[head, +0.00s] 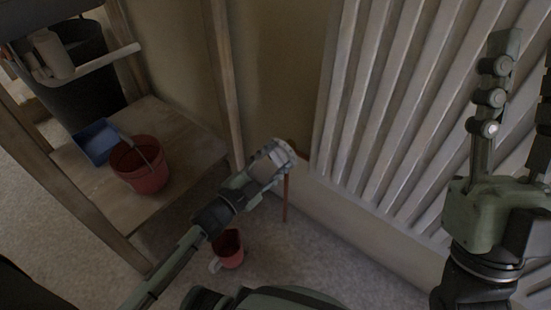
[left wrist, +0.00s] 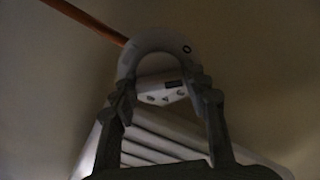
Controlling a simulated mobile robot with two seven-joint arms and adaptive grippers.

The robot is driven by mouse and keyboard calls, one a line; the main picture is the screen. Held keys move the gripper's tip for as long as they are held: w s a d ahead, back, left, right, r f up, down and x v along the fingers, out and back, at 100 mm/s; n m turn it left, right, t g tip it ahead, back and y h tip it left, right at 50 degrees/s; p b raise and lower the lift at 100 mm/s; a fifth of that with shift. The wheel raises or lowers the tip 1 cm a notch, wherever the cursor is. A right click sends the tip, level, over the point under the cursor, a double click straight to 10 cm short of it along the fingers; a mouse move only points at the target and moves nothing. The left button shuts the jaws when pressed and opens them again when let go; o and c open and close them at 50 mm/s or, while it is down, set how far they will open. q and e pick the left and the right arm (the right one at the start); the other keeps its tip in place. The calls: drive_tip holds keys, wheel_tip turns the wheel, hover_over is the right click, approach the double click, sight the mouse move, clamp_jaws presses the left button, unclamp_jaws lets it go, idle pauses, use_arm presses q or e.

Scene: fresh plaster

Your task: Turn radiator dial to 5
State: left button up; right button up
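The white radiator dial (head: 281,152) sits at the lower left end of the radiator, above a copper-coloured pipe (head: 286,200). My left gripper (head: 273,162) is at the dial. In the left wrist view the dial (left wrist: 160,42) is a pale rounded form with a small round dark mark on its right side. The other numbers cannot be read. My right gripper (head: 519,95) is raised in front of the radiator, fingers apart and empty.
The white ribbed radiator (head: 375,100) fills the right side. A wooden platform (head: 105,205) at left holds a red bucket (head: 145,180), a blue container (head: 96,142) and a dark bucket (head: 85,85). A red mug-like vessel (head: 229,250) stands on the floor near my left arm.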

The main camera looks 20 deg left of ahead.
use_arm(q)
drive_tip(key=c, duration=0.5)
